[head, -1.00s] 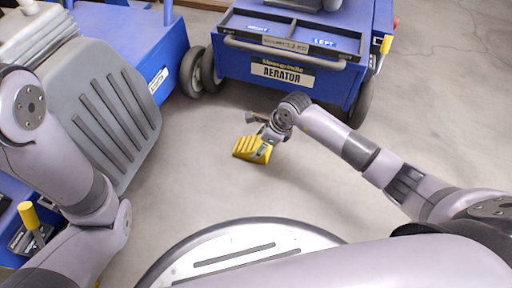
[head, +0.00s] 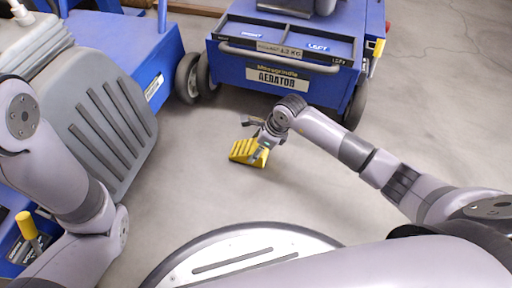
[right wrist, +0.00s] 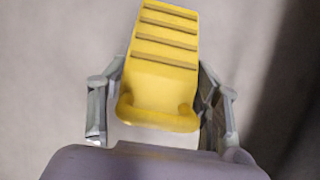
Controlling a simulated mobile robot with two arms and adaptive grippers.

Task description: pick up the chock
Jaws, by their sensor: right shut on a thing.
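The chock (head: 245,151) is a yellow ribbed wedge, seen near the middle of the head view in front of the blue aerator. My right gripper (head: 259,146) is shut on it from the right side. In the right wrist view the chock (right wrist: 160,75) lies between the two fingers of the right gripper (right wrist: 160,100), its dark-ribbed slope pointing away. I cannot tell whether the chock touches the floor. My left arm comes in at the left of the head view, but its gripper does not show.
The blue aerator (head: 285,75) with dark wheels stands behind the chock. Another blue machine (head: 125,50) with a large grey ribbed hopper (head: 95,110) stands at the left. A yellow-topped handle (head: 27,225) is at the lower left. Grey floor (head: 400,130) is open to the right.

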